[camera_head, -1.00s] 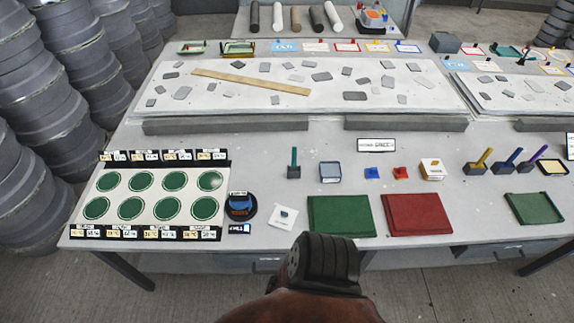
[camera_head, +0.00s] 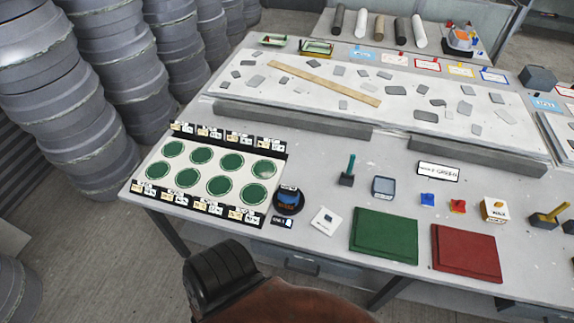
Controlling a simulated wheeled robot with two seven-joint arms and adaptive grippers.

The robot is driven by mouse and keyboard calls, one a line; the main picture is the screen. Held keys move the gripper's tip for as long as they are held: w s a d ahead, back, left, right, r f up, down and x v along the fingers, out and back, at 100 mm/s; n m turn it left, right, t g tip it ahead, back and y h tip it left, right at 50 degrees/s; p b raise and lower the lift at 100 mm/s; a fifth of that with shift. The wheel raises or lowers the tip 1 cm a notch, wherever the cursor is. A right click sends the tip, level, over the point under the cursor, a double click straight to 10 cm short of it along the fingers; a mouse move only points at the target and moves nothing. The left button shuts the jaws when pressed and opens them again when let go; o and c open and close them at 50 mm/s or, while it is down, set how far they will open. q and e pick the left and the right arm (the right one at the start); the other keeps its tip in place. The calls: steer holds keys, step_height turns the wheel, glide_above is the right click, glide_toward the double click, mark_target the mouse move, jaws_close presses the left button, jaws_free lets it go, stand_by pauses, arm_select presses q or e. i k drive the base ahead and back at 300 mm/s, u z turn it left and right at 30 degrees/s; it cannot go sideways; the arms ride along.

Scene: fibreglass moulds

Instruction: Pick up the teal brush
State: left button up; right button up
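The teal brush (camera_head: 350,164) stands upright, its teal handle rising from a dark block-like base on the grey table, left of a small grey-blue container (camera_head: 383,187). Its bristles cannot be made out. Neither of my grippers shows in the view. A dark ribbed part of my own body with a reddish-brown link is at the bottom, apart from the brush and in front of the table.
A green board (camera_head: 384,236) and a red board (camera_head: 466,253) lie in front of the brush. A grey bar (camera_head: 290,121) lies behind it. A mat with green circles (camera_head: 215,172) is to the left. Stacked grey drums (camera_head: 120,75) stand beyond the table's left end.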

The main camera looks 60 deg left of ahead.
mark_target(347, 174)
steer(key=u, duration=1.8)
